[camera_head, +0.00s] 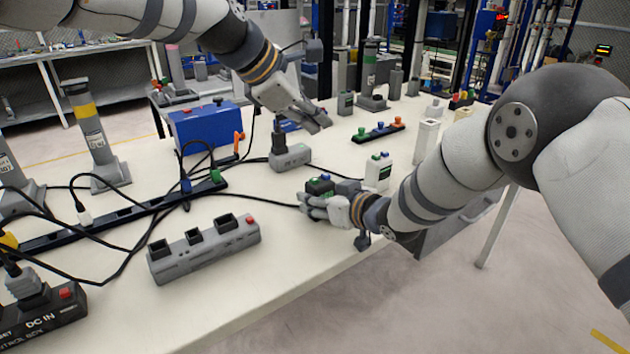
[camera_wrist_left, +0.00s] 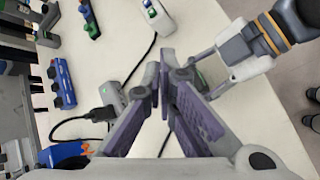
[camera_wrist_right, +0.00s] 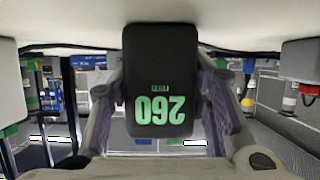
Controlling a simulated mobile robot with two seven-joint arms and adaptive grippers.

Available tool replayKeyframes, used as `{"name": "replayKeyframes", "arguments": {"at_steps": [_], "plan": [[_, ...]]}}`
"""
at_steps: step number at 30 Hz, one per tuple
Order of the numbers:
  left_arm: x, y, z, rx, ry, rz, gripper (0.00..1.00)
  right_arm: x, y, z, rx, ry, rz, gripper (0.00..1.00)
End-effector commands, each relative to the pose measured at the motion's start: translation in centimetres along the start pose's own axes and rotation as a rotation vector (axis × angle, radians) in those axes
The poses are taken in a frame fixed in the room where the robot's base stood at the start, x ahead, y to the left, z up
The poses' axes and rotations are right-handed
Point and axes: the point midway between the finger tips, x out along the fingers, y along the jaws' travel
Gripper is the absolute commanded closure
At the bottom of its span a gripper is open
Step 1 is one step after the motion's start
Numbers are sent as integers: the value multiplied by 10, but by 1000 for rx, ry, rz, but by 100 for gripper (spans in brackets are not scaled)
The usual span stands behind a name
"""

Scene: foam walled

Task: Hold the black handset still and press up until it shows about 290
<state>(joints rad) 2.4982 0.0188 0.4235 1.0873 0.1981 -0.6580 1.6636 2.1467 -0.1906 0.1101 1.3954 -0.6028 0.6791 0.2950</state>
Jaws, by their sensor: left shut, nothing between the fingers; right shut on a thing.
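The black handset (camera_head: 320,186) is held near the front edge of the white table, with a green and a blue button on its top. In the right wrist view the handset (camera_wrist_right: 160,55) shows green digits 260 with mm, upside down. My right gripper (camera_head: 312,204) is shut on it, one finger on each side, as the right wrist view (camera_wrist_right: 163,90) shows. My left gripper (camera_head: 322,122) is shut and empty, above and behind the handset, apart from it. Its closed fingertips show in the left wrist view (camera_wrist_left: 164,72); the handset is mostly hidden there.
A white unit (camera_head: 378,172) with blue and green buttons stands just right of the handset. A grey box (camera_head: 290,157) with a black plug lies behind it. A grey socket box (camera_head: 204,250) lies front left. A blue box (camera_head: 207,127) and cables lie further left.

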Motion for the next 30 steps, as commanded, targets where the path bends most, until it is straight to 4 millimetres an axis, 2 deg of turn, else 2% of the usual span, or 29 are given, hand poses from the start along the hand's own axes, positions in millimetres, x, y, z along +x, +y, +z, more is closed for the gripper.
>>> {"name": "replayKeyframes", "arguments": {"at_steps": [4,14,30], "plan": [[-1,2,5,92,-31,37,100,0,0,1,0,-1,-1,87],[1,1,4,98,-31,37,100,0,0,1,0,-1,-1,87],[52,-30,-33,97,-31,35,100,0,0,1,0,-1,-1,87]]}}
